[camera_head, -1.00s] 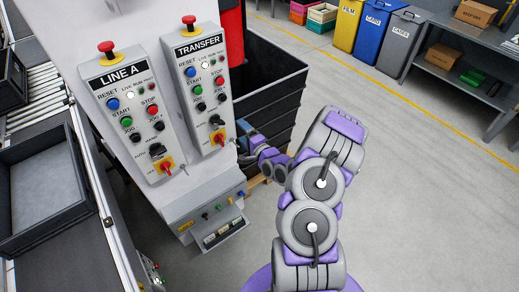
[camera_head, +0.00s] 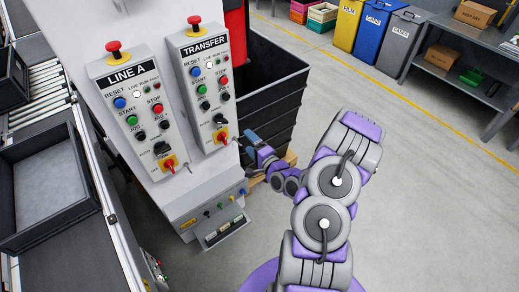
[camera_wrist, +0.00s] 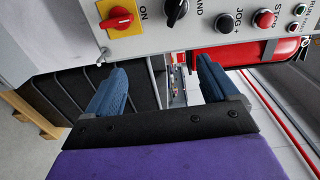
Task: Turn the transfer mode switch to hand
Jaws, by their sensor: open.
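The TRANSFER panel (camera_head: 206,75) is a grey box with a red mushroom button on top. Its mode switch (camera_head: 219,119) is a black knob low on the face, above a red switch on a yellow plate (camera_head: 220,135). In the wrist view the black knob (camera_wrist: 177,10) is at the top edge, partly cut off, by lettering ending in "AND". I cannot tell its exact setting. My gripper (camera_head: 251,146) is right of and below the knob, apart from it. In the wrist view my gripper (camera_wrist: 160,82) has its two blue fingers spread, with nothing between them.
A similar LINE A panel (camera_head: 133,105) stands to the left with its own knobs. A small lower box (camera_head: 212,214) juts out below. A black bin (camera_head: 282,95) is behind my gripper. Open floor (camera_head: 430,200) lies to the right.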

